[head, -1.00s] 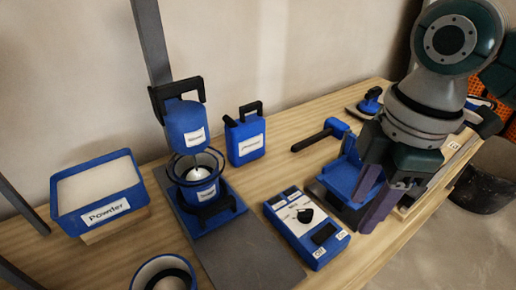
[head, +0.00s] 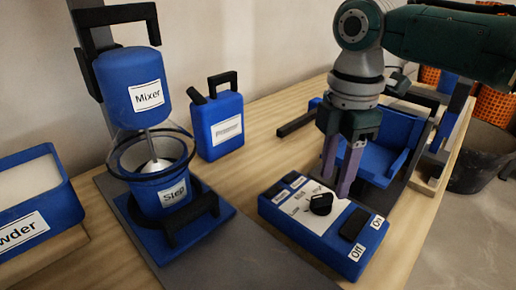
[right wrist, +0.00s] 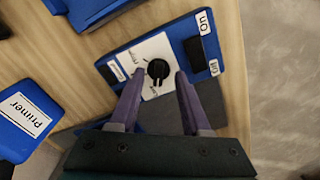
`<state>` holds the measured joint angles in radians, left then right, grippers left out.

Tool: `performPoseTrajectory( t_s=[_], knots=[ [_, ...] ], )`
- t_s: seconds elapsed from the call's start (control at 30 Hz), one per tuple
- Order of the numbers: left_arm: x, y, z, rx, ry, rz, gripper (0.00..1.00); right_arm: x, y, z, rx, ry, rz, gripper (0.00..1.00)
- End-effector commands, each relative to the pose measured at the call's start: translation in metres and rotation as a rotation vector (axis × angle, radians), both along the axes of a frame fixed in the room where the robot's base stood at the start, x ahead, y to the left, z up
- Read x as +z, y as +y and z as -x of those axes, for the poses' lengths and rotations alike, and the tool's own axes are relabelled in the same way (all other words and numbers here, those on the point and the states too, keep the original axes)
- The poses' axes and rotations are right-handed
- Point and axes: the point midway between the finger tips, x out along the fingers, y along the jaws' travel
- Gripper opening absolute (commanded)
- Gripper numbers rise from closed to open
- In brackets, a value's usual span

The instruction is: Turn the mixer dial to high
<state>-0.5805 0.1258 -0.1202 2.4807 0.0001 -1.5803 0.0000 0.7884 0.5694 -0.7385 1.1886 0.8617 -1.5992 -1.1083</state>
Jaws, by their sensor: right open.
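The blue mixer (head: 147,88) stands over a bucket labelled Slep or similar (head: 163,190). My left gripper is not seen.
A blue primer jug (head: 217,127) stands behind the box. A powder tub (head: 35,195) is at the left. A black switch (head: 353,226) with Off and On labels is at the box's right end. A blue stand (head: 380,165) is behind my right gripper.

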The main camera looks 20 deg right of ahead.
Motion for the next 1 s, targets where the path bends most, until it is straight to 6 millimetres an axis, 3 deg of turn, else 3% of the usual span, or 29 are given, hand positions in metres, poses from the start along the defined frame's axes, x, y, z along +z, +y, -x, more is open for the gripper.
performPoseTrajectory(
  t_s=[0.03,0.2,0.57,1.0],
  knots=[
    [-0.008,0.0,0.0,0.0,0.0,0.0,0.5,-0.013,0.0,0.0,0.0,0.001,0.001,0.47],
    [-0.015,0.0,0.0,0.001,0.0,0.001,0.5,-0.031,0.0,0.0,-0.001,0.001,0.001,0.47],
    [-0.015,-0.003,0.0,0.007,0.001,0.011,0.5,-0.034,0.0,0.0,0.0,-0.001,0.0,0.46],
    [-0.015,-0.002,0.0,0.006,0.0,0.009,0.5,-0.034,0.0,0.0,-0.001,-0.001,0.0,0.0]
  ],
)
